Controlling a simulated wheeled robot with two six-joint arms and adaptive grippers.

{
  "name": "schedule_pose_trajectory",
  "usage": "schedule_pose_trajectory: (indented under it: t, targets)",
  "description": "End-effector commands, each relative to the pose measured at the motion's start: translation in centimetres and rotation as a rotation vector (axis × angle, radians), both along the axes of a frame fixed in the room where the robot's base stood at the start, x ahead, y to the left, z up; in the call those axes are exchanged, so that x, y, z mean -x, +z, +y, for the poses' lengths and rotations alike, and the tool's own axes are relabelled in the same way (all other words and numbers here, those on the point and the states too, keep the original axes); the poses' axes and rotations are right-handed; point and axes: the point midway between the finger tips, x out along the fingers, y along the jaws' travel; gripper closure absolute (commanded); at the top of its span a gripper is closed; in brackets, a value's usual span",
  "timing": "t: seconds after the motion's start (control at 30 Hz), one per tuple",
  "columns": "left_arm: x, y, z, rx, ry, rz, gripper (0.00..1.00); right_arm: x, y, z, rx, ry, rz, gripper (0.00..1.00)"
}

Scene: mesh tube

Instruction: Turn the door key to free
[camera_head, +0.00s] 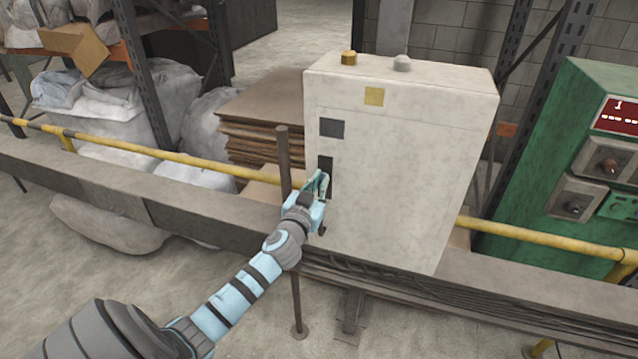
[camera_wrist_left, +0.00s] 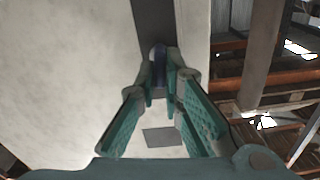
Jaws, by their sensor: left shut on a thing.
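My left gripper (camera_head: 320,182) is at this plate. In the left wrist view, the fingertips of the left gripper (camera_wrist_left: 160,82) are close together on a small dark key (camera_wrist_left: 158,54), in front of the dark strip. The gripper hides most of the key in the head view, so its exact angle cannot be told. The cabinet door looks flush with the front. My right gripper is not in view.
A grey square (camera_head: 332,128) and a yellow label (camera_head: 374,96) are on the cabinet front. The yellow rail (camera_head: 180,157) runs across at both sides. A green machine (camera_head: 560,150) stands at right.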

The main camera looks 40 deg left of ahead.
Motion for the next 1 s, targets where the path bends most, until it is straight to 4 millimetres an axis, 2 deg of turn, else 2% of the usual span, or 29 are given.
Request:
schedule_pose_trajectory:
  t: [1.0]
  targets:
    - [-0.2, -0.4, -0.6, -0.88, 0.0, 0.308, 1.0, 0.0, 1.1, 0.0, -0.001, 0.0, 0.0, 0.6]
